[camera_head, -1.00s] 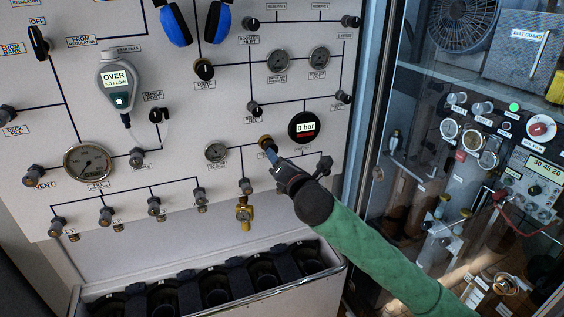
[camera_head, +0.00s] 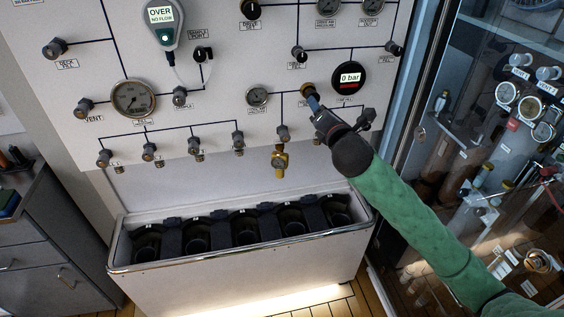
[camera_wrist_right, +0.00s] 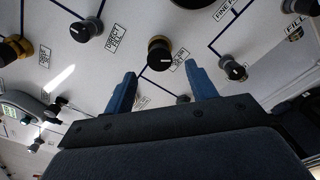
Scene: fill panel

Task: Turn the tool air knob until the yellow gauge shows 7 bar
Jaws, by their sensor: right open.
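My right gripper (camera_head: 314,102) is at the panel, its blue fingers just below and in front of a brass-ringed black knob (camera_head: 307,89). In the right wrist view my right gripper (camera_wrist_right: 160,70) is open and empty. That knob (camera_wrist_right: 160,52) shows between and beyond the fingertips, with a gap of panel on either side; contact cannot be seen. The knob's label is too small to read surely. A round black digital gauge (camera_head: 348,77) right of the knob reads 0 bar. No gauge looks clearly yellow. My left gripper is out of view.
A small dial gauge (camera_head: 257,96) sits left of the knob, and a brass fitting (camera_head: 279,160) hangs below. Several other knobs and valves surround it. A bottle trough (camera_head: 240,256) stands under the panel; a glass-fronted cabinet (camera_head: 430,150) is at right.

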